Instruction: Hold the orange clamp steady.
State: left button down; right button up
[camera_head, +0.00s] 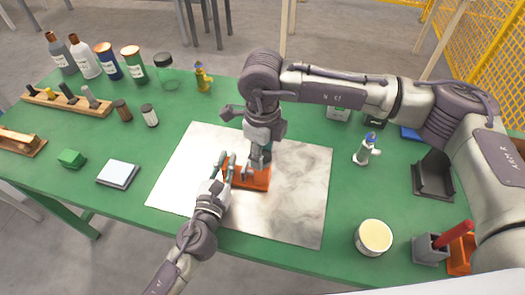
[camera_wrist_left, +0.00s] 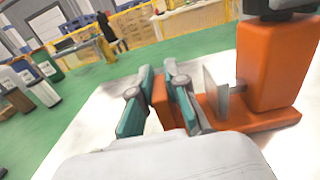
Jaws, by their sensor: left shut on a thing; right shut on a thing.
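The orange clamp (camera_head: 256,183) sits upright on the pale marbled plate in the middle of the table. In the left wrist view it shows a tall orange block (camera_wrist_left: 278,65), a flat base and a thin metal plate. My left gripper (camera_head: 229,168) reaches in from the near side. Its teal fingers (camera_wrist_left: 160,98) are shut on the clamp's smaller orange upright at the left. My right gripper (camera_head: 260,152) points down from above and is shut at the top of the clamp's tall block. The exact right contact is partly hidden by the gripper.
The marbled plate (camera_head: 305,205) is clear around the clamp. A round tin (camera_head: 373,237), a small white-and-blue bottle (camera_head: 366,150) and a dark holder (camera_head: 433,175) stand to the right. A pale block (camera_head: 118,174) and several bottles stand to the left.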

aim_at(263, 156)
jog(key=n, duration=1.3)
jog(key=shift+n, duration=0.3)
dwell(0.4)
jog(key=o, duration=1.2)
jog(key=shift+c, duration=0.2)
jog(key=shift+r, duration=0.1)
notch_tip(263, 156, up, 12)
